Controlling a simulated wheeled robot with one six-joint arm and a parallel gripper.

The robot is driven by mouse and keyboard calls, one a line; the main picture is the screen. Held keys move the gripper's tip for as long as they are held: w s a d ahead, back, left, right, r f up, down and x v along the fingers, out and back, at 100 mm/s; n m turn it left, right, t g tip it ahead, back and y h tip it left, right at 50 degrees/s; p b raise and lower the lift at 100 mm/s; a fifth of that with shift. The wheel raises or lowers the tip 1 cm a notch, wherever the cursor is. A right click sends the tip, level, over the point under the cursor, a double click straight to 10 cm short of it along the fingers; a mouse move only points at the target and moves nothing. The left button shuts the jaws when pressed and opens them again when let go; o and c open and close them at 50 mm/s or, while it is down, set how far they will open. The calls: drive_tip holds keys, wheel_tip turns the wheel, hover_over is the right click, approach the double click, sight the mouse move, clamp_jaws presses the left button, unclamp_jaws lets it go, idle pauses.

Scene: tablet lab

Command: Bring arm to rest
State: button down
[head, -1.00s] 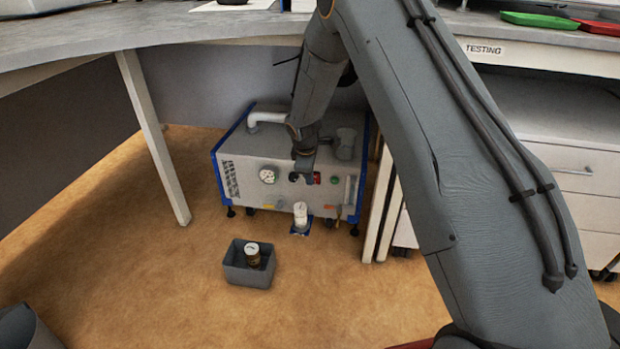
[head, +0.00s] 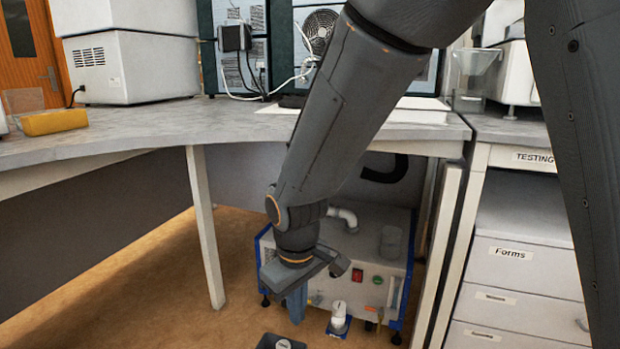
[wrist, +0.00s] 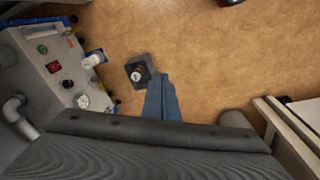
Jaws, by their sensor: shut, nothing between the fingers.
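My arm reaches down from the upper right in the head view, in front of the bench. My gripper (head: 296,308) hangs below the bench top, in front of the machine, with its bluish fingers pointing down. In the wrist view my gripper (wrist: 162,98) has its fingers together, with nothing seen between them. The small grey bin (wrist: 139,72) with a round-topped item in it lies on the floor beyond the fingertips. Only the bin's top (head: 281,342) shows at the bottom edge of the head view.
A grey machine (head: 375,250) with blue edges stands under the bench (head: 240,126). A white-capped container (head: 338,315) is at its front. A drawer cabinet (head: 520,262) stands to the right. A bench leg (head: 206,225) is at left. Open floor (wrist: 215,55) lies beyond the bin.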

drive_tip(key=s+r+m+g, duration=0.1)
drive_tip(key=s+r+m, duration=0.15)
drive_tip(key=s, duration=1.55)
drive_tip(key=d+r+m+p, duration=0.3)
drive_tip(key=d+r+p, duration=0.8)
drive_tip(key=r+p, duration=0.2)
drive_tip(key=d+r+m+p, duration=0.3)
drive_tip(key=d+r+p, duration=0.7)
drive_tip(key=r+p, duration=0.4)
drive_tip(key=shift+d+r+m+p, duration=0.15)
drive_tip(key=shift+d+m+p, duration=0.25)
drive_tip(key=shift+p, duration=0.75)
